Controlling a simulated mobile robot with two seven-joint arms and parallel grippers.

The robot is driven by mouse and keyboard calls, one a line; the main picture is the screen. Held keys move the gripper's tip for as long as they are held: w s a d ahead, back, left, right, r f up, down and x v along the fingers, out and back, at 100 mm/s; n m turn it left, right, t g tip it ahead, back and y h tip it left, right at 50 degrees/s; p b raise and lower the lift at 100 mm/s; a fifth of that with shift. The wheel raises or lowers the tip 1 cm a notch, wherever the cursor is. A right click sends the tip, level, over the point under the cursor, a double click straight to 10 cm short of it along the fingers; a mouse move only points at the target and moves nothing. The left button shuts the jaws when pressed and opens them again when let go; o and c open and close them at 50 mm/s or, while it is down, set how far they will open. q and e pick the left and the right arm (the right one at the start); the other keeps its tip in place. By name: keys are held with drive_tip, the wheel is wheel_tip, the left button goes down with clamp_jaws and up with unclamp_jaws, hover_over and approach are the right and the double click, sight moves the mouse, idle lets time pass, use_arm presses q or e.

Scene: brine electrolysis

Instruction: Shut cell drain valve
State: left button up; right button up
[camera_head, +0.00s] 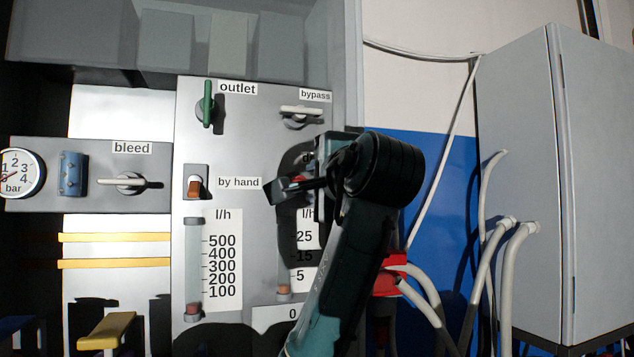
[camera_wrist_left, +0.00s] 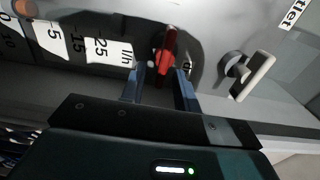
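The drain valve's red handle (camera_wrist_left: 167,48) stands out from the grey panel in the left wrist view, beside a label of which only a "d" shows. In the head view only a little of the red handle (camera_head: 301,180) shows behind my gripper. My left gripper (camera_wrist_left: 162,72) is at the handle, with one finger on each side of its lower end. The fingers look apart, with a gap beside the handle. In the head view my left gripper (camera_head: 292,188) and wrist cover most of the valve and its label. My right gripper is in neither view.
The white bypass handle (camera_head: 301,110) is just above my gripper. The green outlet handle (camera_head: 208,103) and orange by-hand switch (camera_head: 195,187) are to the left. Two flow tubes with l/h scales are below. A grey cabinet (camera_head: 520,190) and pale hoses (camera_head: 500,275) stand at right.

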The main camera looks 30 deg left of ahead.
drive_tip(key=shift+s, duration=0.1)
